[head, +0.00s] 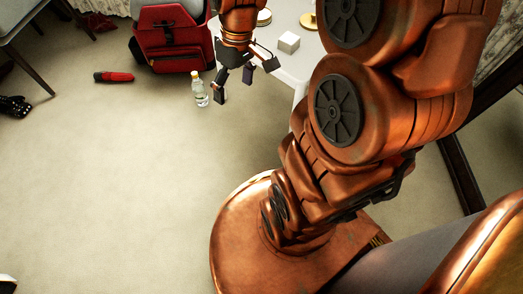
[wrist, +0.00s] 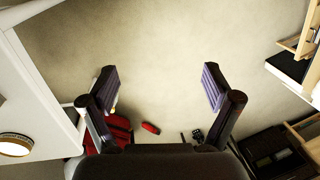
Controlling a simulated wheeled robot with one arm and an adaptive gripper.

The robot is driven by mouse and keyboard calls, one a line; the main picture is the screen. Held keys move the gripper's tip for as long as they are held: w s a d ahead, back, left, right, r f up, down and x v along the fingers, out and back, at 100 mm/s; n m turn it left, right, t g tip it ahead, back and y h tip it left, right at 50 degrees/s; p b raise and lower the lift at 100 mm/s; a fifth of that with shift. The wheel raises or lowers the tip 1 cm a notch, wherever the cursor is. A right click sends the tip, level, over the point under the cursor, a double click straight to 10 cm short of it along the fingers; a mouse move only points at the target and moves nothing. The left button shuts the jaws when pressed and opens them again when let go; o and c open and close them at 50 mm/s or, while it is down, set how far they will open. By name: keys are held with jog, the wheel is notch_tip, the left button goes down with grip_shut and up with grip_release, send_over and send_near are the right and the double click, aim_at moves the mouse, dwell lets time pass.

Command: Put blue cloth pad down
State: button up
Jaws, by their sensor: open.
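I cannot make out a blue cloth pad in either view. My gripper (head: 238,86) hangs beside the white table's near left corner in the head view, above the floor and close to a clear bottle. In the wrist view my gripper (wrist: 160,82) has its two fingers wide apart, with only bare carpet showing between the tips. Nothing is held between them. The carpeted floor (head: 130,180) is bare below and left of my gripper.
A red bag (head: 172,38) stands behind the bottle (head: 199,90). A white cube (head: 288,42) sits on the white table (head: 293,68). A red cylindrical object (head: 113,77) and a black object (head: 14,107) lie on the floor at left. A chair (head: 25,25) stands at upper left.

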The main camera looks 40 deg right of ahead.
jog(key=s+a+m+g+h, duration=0.1)
jog(key=s+a, duration=0.2)
jog(key=s, duration=0.6)
jog(key=s+a+m+g+h, duration=0.1)
jog(key=s+a+g, duration=0.1)
jog(key=s, duration=0.6)
jog(key=shift+s+a, duration=0.4)
jog(key=shift+a, duration=0.1)
jog(key=w+d+r+t+h+p, duration=0.1)
jog(key=w+r+p, duration=0.2)
jog(key=r+p, duration=0.45)
jog(key=w+d+r+t+p, duration=0.2)
jog(key=w+r+p, duration=0.2)
jog(key=r+p, duration=0.3)
jog(key=s+a+r+p, duration=0.1)
jog(key=s+r+p, duration=0.1)
jog(key=r+p, duration=0.9)
jog(key=s+a+r+g+p, duration=0.1)
jog(key=s+r+p, duration=0.2)
jog(key=r+p, duration=0.8)
notch_tip(320, 180, up, 2)
jog(key=shift+s+a+r+m+y, duration=0.1)
jog(key=shift+s+a+m+y, duration=0.2)
jog(key=shift+a+y, duration=0.1)
